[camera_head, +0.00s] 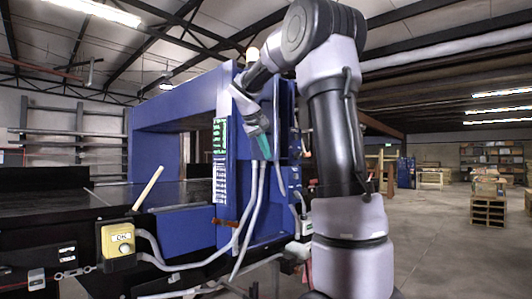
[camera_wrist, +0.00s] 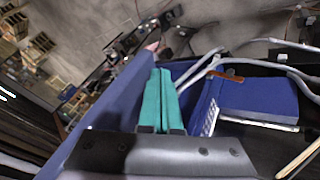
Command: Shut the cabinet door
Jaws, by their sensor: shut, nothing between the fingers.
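The blue cabinet (camera_head: 230,100) stands at the end of the conveyor machine, with a sheet of green and white labels on its front. A blue panel (camera_head: 287,115) stands to the right of my gripper and looks like the door, standing out from the body; how far is hard to tell. In the wrist view a long blue panel (camera_wrist: 105,105) slants along the left of the fingers. My gripper (camera_head: 264,148) points down beside the cabinet. Its teal fingers (camera_wrist: 161,75) are together and empty, between the panel and the labelled face. Contact with the panel cannot be told.
Grey hoses (camera_head: 255,210) run down the cabinet front. A yellow button box (camera_head: 118,245) stands low at the left, near a wooden stick (camera_head: 148,187). Wooden pallets (camera_head: 488,210) stand far right. The floor at right is mostly open.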

